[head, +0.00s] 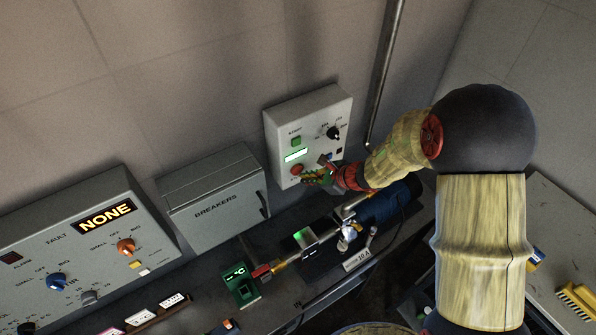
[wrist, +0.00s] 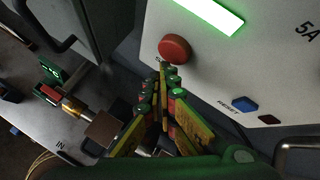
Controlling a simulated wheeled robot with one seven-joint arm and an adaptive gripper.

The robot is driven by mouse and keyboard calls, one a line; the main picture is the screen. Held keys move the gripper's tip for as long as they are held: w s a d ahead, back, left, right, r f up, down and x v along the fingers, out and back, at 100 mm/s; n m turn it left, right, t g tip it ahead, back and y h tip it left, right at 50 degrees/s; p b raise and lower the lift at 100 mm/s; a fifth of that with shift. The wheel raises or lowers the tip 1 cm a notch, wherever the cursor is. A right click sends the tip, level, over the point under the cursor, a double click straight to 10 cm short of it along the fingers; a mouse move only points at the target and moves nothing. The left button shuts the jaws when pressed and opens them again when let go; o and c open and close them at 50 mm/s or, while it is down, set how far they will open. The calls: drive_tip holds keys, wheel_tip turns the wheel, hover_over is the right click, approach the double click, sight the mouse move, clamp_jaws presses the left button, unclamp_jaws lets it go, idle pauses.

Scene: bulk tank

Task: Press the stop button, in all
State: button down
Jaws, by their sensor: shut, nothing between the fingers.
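The red round stop button (head: 297,170) is on the lower left front of a grey-white control box on the wall. It also shows in the wrist view (wrist: 175,48), below a lit white-green display, and its label is mostly hidden by my fingers. My gripper (head: 310,177) is in front of the box's lower part, close to the button. In the wrist view my gripper (wrist: 163,72) has its fingertips together just below the button. It is shut and empty. I cannot tell whether the tips touch the box face.
The box also carries a green start button (head: 296,142), a black knob (head: 334,133) and a blue reset button (wrist: 244,104). A grey breakers cabinet (head: 215,200) is to the left. A pump assembly (head: 318,240) lies below. A metal pipe (head: 385,70) runs up the wall at right.

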drive_tip(key=shift+w+a, duration=0.1)
idle(0.6)
drive_tip(key=shift+w+a, duration=0.15)
drive_tip(key=shift+w, duration=0.1)
drive_tip(key=shift+w+a+b, duration=0.2)
drive_tip(key=shift+w+b, duration=0.1)
drive_tip(key=shift+w, duration=0.05)
idle(0.9)
drive_tip(key=shift+s, duration=0.1)
drive_tip(key=shift+s+d+b, duration=0.35)
drive_tip(key=shift+s+d, duration=0.1)
drive_tip(key=shift+s, duration=0.2)
drive_tip(key=s+d, duration=0.1)
drive_tip(key=s+d+b, duration=0.1)
drive_tip(key=s, duration=0.2)
drive_tip(key=shift+s+d, duration=0.1)
drive_tip(key=shift+d, duration=0.3)
idle(0.8)
